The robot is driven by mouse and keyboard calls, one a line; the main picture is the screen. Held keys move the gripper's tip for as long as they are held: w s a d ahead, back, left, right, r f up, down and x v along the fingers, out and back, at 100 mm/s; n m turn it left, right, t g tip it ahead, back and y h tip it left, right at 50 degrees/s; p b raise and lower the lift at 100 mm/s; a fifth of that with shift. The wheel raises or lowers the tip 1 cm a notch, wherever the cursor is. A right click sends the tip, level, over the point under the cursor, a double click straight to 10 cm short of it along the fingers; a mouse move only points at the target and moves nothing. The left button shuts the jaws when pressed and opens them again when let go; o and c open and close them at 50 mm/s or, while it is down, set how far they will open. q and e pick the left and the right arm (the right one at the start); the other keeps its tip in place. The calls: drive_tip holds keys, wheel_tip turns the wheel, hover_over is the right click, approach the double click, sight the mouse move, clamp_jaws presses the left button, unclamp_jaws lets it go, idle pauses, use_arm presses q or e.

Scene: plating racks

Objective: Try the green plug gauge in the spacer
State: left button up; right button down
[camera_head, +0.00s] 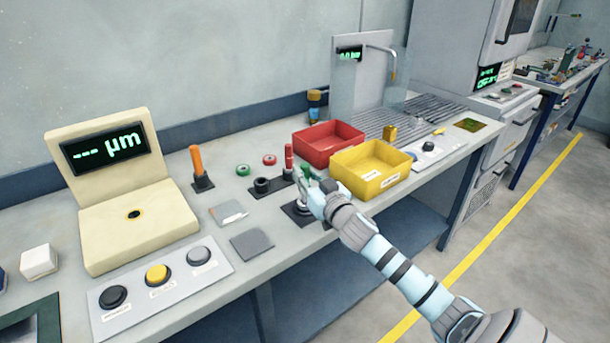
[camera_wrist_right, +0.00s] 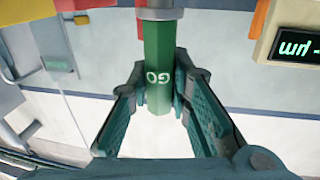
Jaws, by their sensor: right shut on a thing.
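My right gripper (camera_head: 314,190) is shut on the green plug gauge (camera_wrist_right: 158,62). In the right wrist view the gripper (camera_wrist_right: 158,105) has its fingers on either side of the green grip marked GO, with a grey metal part beyond it. In the head view the gauge is mostly hidden by the gripper. Below the gripper, a small metal piece (camera_head: 300,207), which looks like the spacer, sits on a dark base near the bench's front edge. I cannot tell whether the gauge touches it. My left gripper is not in view.
A red plug gauge (camera_head: 289,157) stands in a dark holder just behind. Red (camera_head: 322,141) and yellow (camera_head: 368,168) bins stand close to the right. An orange-handled tool (camera_head: 197,162), a µm readout (camera_head: 110,147) and a button panel (camera_head: 160,282) are to the left.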

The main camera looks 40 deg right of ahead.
sight(305, 165)
drive_tip(key=shift+f+b, duration=0.9)
drive_tip(key=shift+f, duration=0.3)
drive_tip(key=shift+r, duration=0.15)
idle(1.1)
wheel_tip(305, 165, up, 8)
drive_tip(key=p, duration=0.7)
drive_tip(key=shift+f+p, duration=0.2)
drive_tip(key=shift+p, duration=0.1)
drive_tip(key=shift+f, duration=0.15)
